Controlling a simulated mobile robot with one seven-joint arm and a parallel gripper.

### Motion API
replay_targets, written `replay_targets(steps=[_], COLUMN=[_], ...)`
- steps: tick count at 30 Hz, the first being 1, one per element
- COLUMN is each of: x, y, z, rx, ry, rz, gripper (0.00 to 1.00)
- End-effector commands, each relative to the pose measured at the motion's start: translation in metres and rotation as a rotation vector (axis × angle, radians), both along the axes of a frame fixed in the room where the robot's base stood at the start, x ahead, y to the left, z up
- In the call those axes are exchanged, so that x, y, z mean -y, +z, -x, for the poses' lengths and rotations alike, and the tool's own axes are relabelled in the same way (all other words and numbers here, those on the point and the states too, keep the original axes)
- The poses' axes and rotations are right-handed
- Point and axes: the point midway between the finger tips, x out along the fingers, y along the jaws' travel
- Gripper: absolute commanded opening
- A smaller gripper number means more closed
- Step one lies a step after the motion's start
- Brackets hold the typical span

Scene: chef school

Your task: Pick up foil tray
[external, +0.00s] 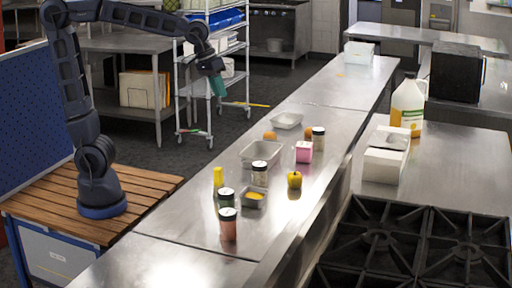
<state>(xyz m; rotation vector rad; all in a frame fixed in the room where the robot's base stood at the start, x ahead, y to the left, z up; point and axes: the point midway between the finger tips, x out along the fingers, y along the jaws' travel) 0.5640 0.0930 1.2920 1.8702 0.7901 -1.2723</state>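A rectangular silver tray (247,158) that looks like foil sits near the middle of the long steel counter. A smaller pale tray (287,121) lies farther back on the counter. A small grey tray (246,203) with something yellow in it sits nearer the front. I cannot tell for certain which of these is the foil tray. My gripper (217,86) hangs in the air to the upper left of the trays, pointing down and apart from them. Its teal-green end is too small to show whether it is open or shut.
Jars (228,227), a yellow bottle (218,178), a pink box (303,152), a yellow pepper (294,180) and orange round items crowd around the trays. The counter's far stretch is mostly clear. A wheeled rack (213,50) stands behind my arm; a stove (415,250) is front right.

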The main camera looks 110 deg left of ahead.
Motion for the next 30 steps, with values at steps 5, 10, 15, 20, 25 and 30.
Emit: replay_targets(steps=[5,10,15,20,25,30], x=[-0.067,-0.134,-0.206,-0.276,-0.353,-0.429], y=[-0.003,-0.011,-0.025,-0.044,-0.07,-0.102], z=[-0.034,-0.059,-0.074,-0.081,-0.078,-0.066], rx=[-0.003,0.001,0.008,0.016,0.03,0.045], ry=[0.233,0.452,0.672,0.877,1.095,1.31], rz=[0.051,0.095,0.134,0.167,0.196,0.221], gripper=[0.28,0.28,0.28,0.28,0.28,0.28])
